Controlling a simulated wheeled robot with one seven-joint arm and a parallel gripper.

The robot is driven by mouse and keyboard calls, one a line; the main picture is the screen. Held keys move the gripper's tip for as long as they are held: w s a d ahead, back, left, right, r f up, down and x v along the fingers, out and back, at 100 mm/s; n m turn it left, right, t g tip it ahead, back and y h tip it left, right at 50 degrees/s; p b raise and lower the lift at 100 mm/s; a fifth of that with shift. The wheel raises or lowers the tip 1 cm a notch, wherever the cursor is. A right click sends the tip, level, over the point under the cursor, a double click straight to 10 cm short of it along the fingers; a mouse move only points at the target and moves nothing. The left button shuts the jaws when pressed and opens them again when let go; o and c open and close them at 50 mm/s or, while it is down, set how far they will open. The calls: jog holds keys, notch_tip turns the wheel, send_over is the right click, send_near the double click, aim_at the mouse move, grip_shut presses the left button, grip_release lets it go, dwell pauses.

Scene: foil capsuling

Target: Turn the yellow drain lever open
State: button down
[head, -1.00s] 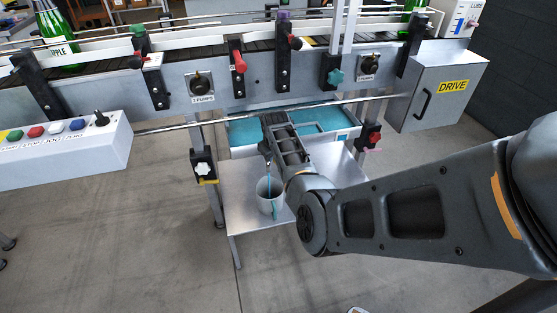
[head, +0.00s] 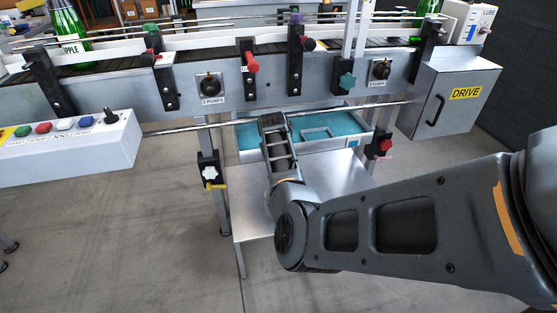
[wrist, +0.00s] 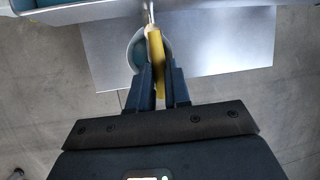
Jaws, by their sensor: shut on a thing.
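The yellow drain lever (wrist: 156,55) shows in the wrist view as a narrow bar pointing toward my gripper (wrist: 159,74). My gripper is shut on it, with one dark finger on each side. In the head view my arm hides the lever and the fingertips. The drip tray (head: 248,156) under the conveyor holds teal liquid (head: 345,124). A light cup (wrist: 133,45) with teal liquid inside is below the lever in the wrist view, partly covered by lever and finger. My arm hides the cup in the head view.
A metal shelf (head: 335,172) lies below the tray. A horizontal rail (head: 180,129) and the conveyor side (head: 270,80) run above. The DRIVE box (head: 455,100) is at right, the button panel (head: 65,150) at left. Floor at the front left is clear.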

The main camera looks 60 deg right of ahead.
jog(key=c, duration=1.4)
grip_release()
jog(key=shift+o, duration=0.2)
jog(key=v, duration=0.7)
jog(key=shift+r+p, duration=0.4)
jog(key=shift+p, duration=0.05)
jog(key=shift+a, duration=0.15)
